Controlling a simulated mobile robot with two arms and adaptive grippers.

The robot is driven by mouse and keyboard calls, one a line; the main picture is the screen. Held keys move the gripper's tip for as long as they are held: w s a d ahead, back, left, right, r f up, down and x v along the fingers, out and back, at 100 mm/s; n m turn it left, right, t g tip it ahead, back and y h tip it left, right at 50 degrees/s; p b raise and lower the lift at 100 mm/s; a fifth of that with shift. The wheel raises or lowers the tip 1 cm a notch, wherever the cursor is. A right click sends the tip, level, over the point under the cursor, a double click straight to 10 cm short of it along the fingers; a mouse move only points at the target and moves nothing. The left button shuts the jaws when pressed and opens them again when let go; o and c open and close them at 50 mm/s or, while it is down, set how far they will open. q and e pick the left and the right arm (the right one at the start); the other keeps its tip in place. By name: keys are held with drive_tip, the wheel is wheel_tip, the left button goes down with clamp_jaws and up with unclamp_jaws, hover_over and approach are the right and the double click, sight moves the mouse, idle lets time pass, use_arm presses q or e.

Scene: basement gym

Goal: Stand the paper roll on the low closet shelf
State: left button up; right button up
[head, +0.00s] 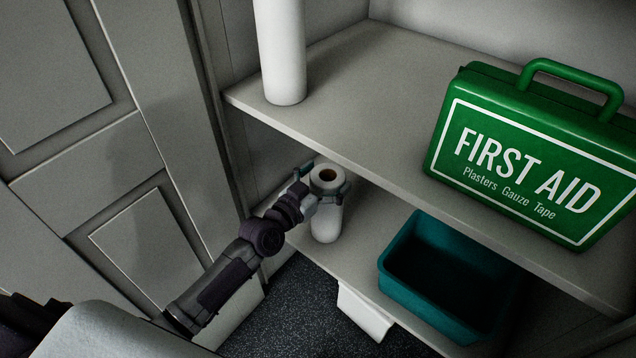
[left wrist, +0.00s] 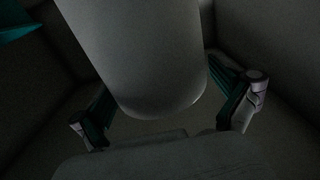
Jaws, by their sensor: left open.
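The white paper roll (head: 327,219) stands upright on the low closet shelf (head: 358,248), near its left end, with its brown core facing up. My left gripper (head: 327,183) is around the upper part of the roll, with its jaws open. In the left wrist view the roll (left wrist: 145,60) is between the two spread fingers (left wrist: 170,112), and a gap shows beside the left finger. Whether the right finger touches the roll is hard to tell in the dark picture. My right gripper is not in view.
A teal bin (head: 398,277) stands on the low shelf to the right. The upper shelf (head: 368,75) overhangs it and bears another white roll (head: 281,50) and a green first aid case (head: 530,150). A white cloth or paper (head: 363,312) hangs below the low shelf's front edge. A panelled door (head: 130,150) is at left.

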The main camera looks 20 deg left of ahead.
use_arm(q)
drive_tip(key=shift+s+a, duration=0.1)
drive_tip(key=shift+s, duration=0.25)
drive_tip(key=p+v, duration=0.1)
drive_tip(key=v, duration=1)
drive_tip(key=s+d+f+g+y, duration=0.1)
drive_tip(key=s+f+g, duration=0.1)
drive_tip(key=f, duration=0.3)
drive_tip(key=s+d+f+g, duration=0.2)
drive_tip(key=f+g, duration=0.1)
drive_tip(key=f, duration=0.3)
drive_tip(key=s+a+f+n+g+y, duration=0.2)
drive_tip(key=s+f+g+y, duration=0.3)
drive_tip(key=s+f+g, duration=0.4)
drive_tip(key=s+f, duration=0.5)
drive_tip(key=s, duration=0.2)
drive_tip(key=shift+s+f, duration=0.4)
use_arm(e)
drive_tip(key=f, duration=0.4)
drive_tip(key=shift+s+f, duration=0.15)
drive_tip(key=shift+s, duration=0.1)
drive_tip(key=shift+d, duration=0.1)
